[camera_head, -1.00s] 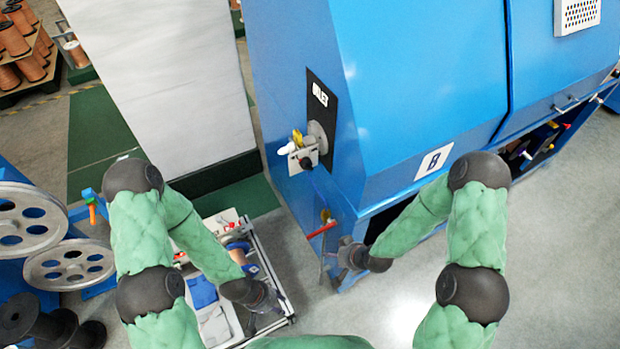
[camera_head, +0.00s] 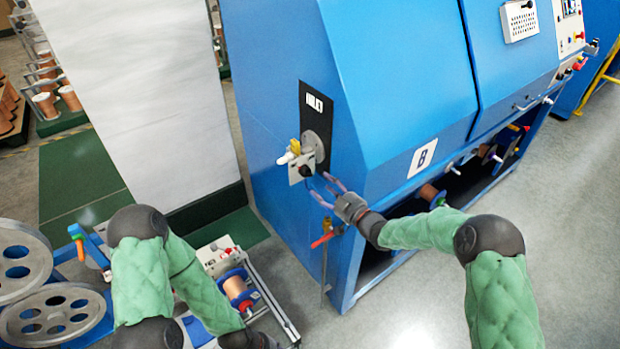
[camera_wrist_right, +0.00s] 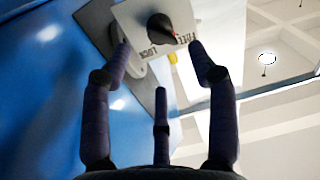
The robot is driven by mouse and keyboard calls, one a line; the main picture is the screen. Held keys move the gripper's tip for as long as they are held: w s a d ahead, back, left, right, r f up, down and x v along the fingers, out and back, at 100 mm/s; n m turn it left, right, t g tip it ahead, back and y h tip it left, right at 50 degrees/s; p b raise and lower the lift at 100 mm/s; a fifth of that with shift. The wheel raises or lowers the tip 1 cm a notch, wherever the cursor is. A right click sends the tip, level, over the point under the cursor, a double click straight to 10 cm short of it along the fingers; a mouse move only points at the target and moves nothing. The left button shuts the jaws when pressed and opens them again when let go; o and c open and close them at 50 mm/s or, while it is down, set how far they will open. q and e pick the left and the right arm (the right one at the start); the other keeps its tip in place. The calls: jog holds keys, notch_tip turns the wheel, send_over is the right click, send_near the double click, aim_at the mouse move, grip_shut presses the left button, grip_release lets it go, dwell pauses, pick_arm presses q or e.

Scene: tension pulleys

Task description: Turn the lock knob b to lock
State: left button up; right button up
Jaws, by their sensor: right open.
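The lock knob b (camera_head: 305,171) is a small black knob on a pale plate (camera_head: 295,174) on the blue machine's left end, above a label B. In the right wrist view the knob (camera_wrist_right: 160,27) shows dark with a reddish tip, on a white plate (camera_wrist_right: 130,16) with the word LOCK and a partly covered second word.
The blue machine (camera_head: 400,70) fills the middle, with a red lever (camera_head: 322,240) below the plate and a yellow-and-white fitting (camera_head: 291,150) beside it. A cart with a copper spool (camera_head: 238,290) stands at lower left. Grey floor at right is clear.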

aim_at(310, 175)
jog(key=b+x, duration=0.1)
jog(key=x, duration=0.7)
jog(key=shift+b, duration=0.3)
jog(key=c, duration=1.1)
